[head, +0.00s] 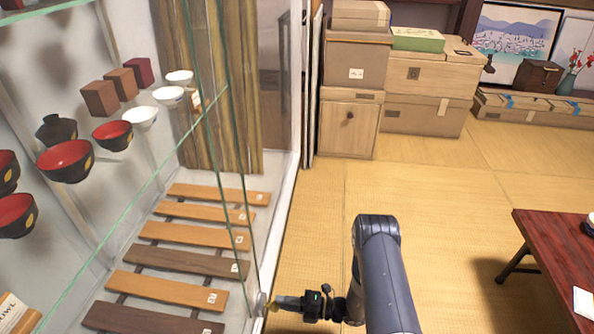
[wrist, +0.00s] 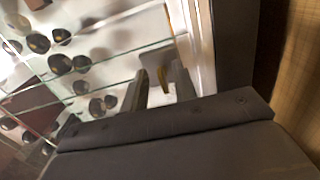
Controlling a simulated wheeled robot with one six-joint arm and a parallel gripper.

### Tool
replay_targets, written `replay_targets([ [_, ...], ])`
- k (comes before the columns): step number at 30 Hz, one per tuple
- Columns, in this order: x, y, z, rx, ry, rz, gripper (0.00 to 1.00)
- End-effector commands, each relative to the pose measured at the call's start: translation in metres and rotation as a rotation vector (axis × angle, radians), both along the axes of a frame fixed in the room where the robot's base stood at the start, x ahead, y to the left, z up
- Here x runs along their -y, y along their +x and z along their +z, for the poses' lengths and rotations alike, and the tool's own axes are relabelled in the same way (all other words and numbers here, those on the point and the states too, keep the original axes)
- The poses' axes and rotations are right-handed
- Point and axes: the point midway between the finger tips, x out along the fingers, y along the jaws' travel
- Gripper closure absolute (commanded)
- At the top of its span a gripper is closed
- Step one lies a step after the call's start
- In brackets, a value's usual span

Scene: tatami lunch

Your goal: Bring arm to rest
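My arm reaches down to the lower middle of the head view, and my gripper (head: 278,302) points left at the front edge of a glass display cabinet (head: 294,190). A small round, pale fitting (head: 262,303) on that edge is right by the fingertips; I cannot tell whether they touch it. In the wrist view my gripper (wrist: 161,88) shows two dark fingers standing apart. A yellowish piece (wrist: 164,80) appears between or just beyond them, and I cannot tell how near it is.
Inside the cabinet, bowls (head: 66,160) stand on glass shelves above wooden slats (head: 187,262). A low red table (head: 560,260) is at the right. Boxes (head: 430,114) and a small wooden cabinet (head: 349,123) stand at the back. The tatami floor (head: 450,195) between is clear.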

Motion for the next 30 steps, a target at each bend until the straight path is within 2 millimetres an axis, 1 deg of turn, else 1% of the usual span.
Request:
replay_targets([
  [1, -0.005, 0.0, -0.001, 0.0, 0.0, 0.002, 0.73],
  [5, -0.011, 0.001, 0.0, -0.001, 0.0, 0.001, 0.73],
  [19, -0.007, 0.001, 0.001, 0.004, -0.001, -0.002, 0.73],
  [23, 0.004, 0.0, 0.002, 0.0, 0.0, -0.004, 0.73],
  [30, 0.042, -0.005, 0.002, -0.001, 0.001, -0.006, 0.73],
])
